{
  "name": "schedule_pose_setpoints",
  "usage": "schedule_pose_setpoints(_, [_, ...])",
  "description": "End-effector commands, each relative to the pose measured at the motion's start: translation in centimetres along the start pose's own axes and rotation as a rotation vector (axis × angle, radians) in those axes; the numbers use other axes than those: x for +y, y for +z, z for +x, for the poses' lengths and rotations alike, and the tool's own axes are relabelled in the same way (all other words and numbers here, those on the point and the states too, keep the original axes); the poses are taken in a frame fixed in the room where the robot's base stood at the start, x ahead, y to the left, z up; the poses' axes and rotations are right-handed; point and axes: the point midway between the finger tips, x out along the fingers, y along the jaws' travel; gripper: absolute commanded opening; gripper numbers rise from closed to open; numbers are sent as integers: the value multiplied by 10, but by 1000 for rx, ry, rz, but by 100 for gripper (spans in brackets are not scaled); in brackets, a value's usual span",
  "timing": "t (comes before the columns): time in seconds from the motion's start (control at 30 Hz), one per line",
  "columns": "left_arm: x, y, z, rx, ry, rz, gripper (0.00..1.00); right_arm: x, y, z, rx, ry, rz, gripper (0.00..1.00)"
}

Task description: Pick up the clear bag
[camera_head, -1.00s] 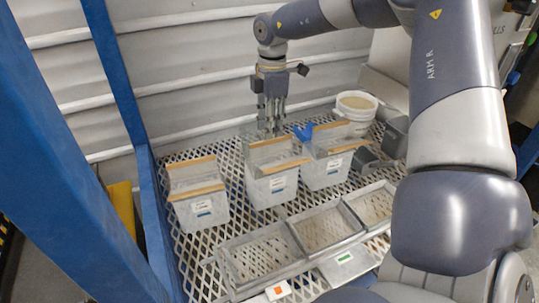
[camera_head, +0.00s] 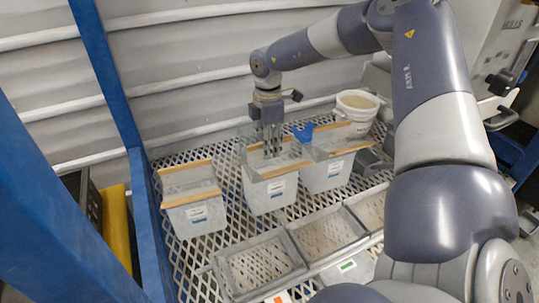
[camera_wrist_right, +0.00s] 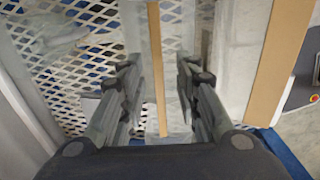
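Three clear bags with brown strips along their top edges and white labels stand in a row on a mesh table: a left bag (camera_head: 198,215), a middle bag (camera_head: 270,192) and a right bag (camera_head: 328,173). My right gripper (camera_head: 272,152) points down at the back of the middle bag's top. In the right wrist view, my right gripper (camera_wrist_right: 160,72) is open, with a brown strip (camera_wrist_right: 157,70) running between its fingers. The fingers show no clear contact with it. Another brown strip (camera_wrist_right: 283,50) lies to the right. My left gripper is not in view.
Open metal-framed trays (camera_head: 262,262) lie in front of the bags. A white bucket (camera_head: 357,107) and a blue object (camera_head: 304,132) are behind them. A blue post (camera_head: 108,80) and a corrugated wall (camera_head: 200,60) bound the left and back.

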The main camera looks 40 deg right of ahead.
Motion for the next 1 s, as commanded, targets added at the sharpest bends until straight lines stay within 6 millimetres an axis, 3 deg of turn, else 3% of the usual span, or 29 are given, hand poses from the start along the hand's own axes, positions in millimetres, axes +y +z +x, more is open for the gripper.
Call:
schedule_pose_setpoints(0.1, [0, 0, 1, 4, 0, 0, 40, 0, 0, 9, 1, 0, 0, 30])
schedule_pose_setpoints(0.33, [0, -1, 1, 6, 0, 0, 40, 0, 0, 9, 1, 1, 0, 30])
schedule_pose_setpoints(0.47, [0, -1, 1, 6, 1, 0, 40, 0, 0, 9, 1, 1, 0, 1])
schedule_pose_setpoints(0.87, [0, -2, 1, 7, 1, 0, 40, 0, 0, 7, 1, 2, 0, 0])
schedule_pose_setpoints(1.0, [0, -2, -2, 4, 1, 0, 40, 1, -1, -9, 1, 5, -1, 0])
